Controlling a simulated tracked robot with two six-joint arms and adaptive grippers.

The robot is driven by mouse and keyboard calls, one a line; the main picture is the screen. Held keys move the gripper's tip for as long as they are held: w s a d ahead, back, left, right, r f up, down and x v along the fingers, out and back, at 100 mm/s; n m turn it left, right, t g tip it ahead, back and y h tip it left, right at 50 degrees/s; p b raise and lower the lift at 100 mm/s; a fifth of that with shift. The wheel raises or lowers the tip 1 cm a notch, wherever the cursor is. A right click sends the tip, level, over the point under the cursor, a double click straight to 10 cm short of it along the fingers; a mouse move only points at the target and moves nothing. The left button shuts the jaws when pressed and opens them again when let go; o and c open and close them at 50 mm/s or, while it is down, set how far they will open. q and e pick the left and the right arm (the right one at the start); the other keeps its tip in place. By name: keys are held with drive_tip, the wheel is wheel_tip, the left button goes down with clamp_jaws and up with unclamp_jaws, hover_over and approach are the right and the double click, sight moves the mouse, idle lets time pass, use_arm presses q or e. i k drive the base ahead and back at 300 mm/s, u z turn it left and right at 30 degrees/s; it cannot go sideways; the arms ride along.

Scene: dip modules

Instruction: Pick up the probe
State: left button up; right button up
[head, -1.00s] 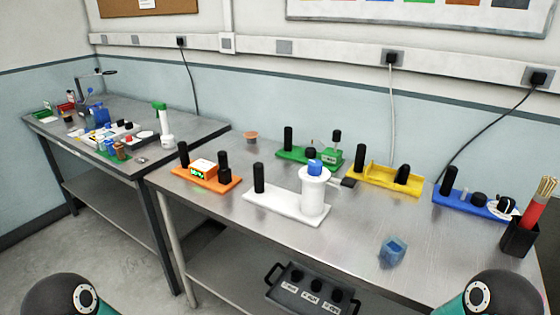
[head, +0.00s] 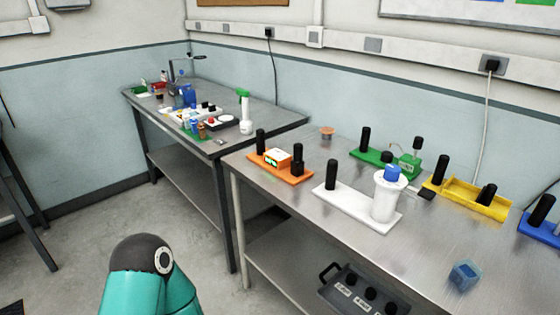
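No thing can be surely told as the probe at this size. An orange module (head: 294,178) on the near bench bears a small box with a lit green display (head: 276,163) and black upright pieces (head: 297,157). A white module (head: 343,205) bears a black post (head: 331,175) and a white cylinder (head: 382,203) with a blue top (head: 392,173). A green module (head: 366,155) stands behind, with a black post (head: 364,139) and a small green block (head: 409,165). Part of one of my arms shows at lower left. Neither gripper is in view.
A yellow module (head: 462,204) and a partly cut-off blue module (head: 540,232) stand at right. A small blue container (head: 464,276) is near the front. A dark tray (head: 334,292) sits on the lower shelf. A second bench (head: 262,122) at left holds bottles and a crowded tray.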

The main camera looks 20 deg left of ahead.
sight(298, 146)
drive_tip(key=z, duration=0.95)
drive_tip(key=i, duration=0.15)
drive_tip(key=u, duration=3.05)
drive_tip(key=i, duration=0.25)
drive_tip(key=u, duration=0.25)
drive_tip(key=i, duration=2.45)
drive_tip(key=z, duration=1.1)
